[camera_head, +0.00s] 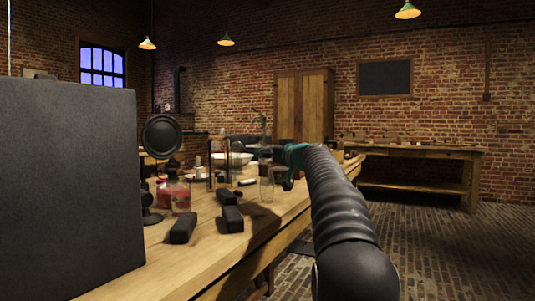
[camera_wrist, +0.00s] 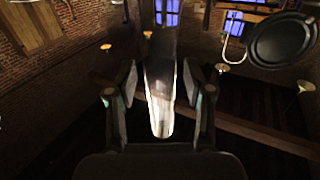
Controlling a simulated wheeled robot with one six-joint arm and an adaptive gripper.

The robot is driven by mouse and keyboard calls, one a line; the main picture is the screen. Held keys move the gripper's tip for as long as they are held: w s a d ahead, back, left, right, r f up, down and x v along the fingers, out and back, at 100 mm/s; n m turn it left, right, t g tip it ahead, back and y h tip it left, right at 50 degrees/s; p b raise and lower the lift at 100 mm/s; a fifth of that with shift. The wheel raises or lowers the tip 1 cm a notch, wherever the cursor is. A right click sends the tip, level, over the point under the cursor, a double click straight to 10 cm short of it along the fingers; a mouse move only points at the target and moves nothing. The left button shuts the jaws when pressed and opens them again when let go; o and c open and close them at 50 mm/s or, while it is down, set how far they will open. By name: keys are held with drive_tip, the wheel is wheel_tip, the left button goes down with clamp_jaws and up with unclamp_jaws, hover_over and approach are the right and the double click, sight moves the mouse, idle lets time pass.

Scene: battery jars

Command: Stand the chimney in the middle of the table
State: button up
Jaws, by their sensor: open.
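A clear glass tube, which looks like the chimney (camera_wrist: 160,95), shows in the wrist view between the two fingers of my gripper (camera_wrist: 160,80). The fingers are open, with a visible gap on each side of the glass. In the head view, a clear upright glass (camera_head: 266,186) stands on the wooden table (camera_head: 185,262) just left of my gripper (camera_head: 285,178); it appears to be the same chimney. My arm partly hides the gripper there, and its fingertips are hard to make out.
Dark blocks (camera_head: 183,229) lie on the table's near part. A large dark box (camera_head: 70,185) fills the left side.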

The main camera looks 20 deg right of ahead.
drive_tip(key=shift+r, duration=0.2)
drive_tip(key=shift+s+d+f, duration=0.1)
drive_tip(key=shift+s+f, duration=0.05)
drive_tip(key=shift+s, duration=0.2)
drive_tip(key=s+d+b, duration=0.1)
drive_tip(key=s+d, duration=0.1)
drive_tip(key=s, duration=0.9)
idle(1.4)
